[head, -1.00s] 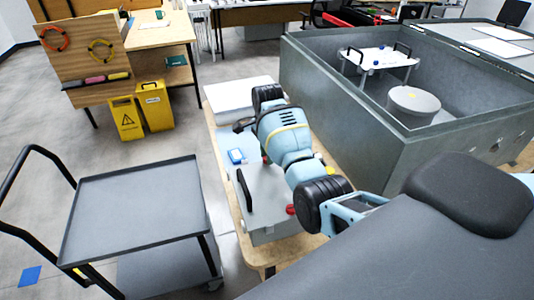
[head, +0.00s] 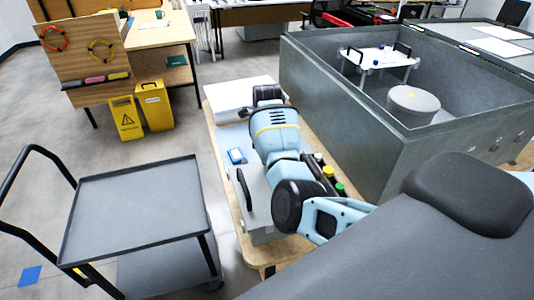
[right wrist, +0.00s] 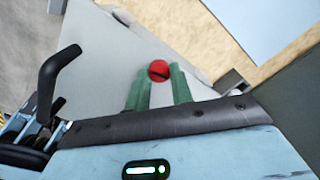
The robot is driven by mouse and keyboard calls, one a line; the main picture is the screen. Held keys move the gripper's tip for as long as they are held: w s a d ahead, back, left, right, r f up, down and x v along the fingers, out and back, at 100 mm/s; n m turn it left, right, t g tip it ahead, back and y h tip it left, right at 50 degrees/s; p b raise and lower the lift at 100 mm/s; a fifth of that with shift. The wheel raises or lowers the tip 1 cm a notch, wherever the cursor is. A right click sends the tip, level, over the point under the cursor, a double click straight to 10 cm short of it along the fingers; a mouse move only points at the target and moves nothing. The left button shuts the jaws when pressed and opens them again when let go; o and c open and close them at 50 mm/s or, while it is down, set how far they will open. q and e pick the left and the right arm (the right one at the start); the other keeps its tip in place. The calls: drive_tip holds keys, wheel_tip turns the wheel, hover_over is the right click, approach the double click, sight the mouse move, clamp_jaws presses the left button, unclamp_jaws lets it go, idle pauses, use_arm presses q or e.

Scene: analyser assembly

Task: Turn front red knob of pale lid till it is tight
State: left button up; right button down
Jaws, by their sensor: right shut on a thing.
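The pale lid (right wrist: 112,48) lies on a grey box, with a black bar handle (right wrist: 58,75) on it. In the head view the lid (head: 257,187) and its black handle (head: 244,190) show left of my right arm. The front red knob (right wrist: 158,70) is round with a dark line across it. My right gripper (right wrist: 159,82) has its green fingers shut on this knob, one on each side. In the head view my right arm hides the knob and the gripper. My left gripper is not in view.
A blue-and-white item (head: 237,156) lies behind the handle. Yellow (head: 328,171) and green (head: 340,188) capped items stand right of my arm. A large grey tank (head: 365,140) is close on the right. An empty grey cart (head: 130,212) stands at the left.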

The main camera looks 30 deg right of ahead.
drive_tip(key=shift+w+d+r+m, duration=0.15)
drive_tip(key=shift+r+m, duration=0.1)
drive_tip(key=shift+m, duration=0.35)
drive_tip(key=shift+w+d+r+m, duration=0.1)
drive_tip(key=shift+d+r+m, duration=0.1)
drive_tip(key=shift+m, duration=0.4)
drive_tip(key=c, duration=1.4)
unclamp_jaws()
drive_tip(key=shift+o, duration=1)
drive_tip(key=shift+f, duration=0.1)
drive_tip(key=shift+s+a+f, duration=0.1)
drive_tip(key=shift+a+f, duration=0.05)
drive_tip(key=shift+r, duration=3.95)
drive_tip(key=shift+f, duration=0.1)
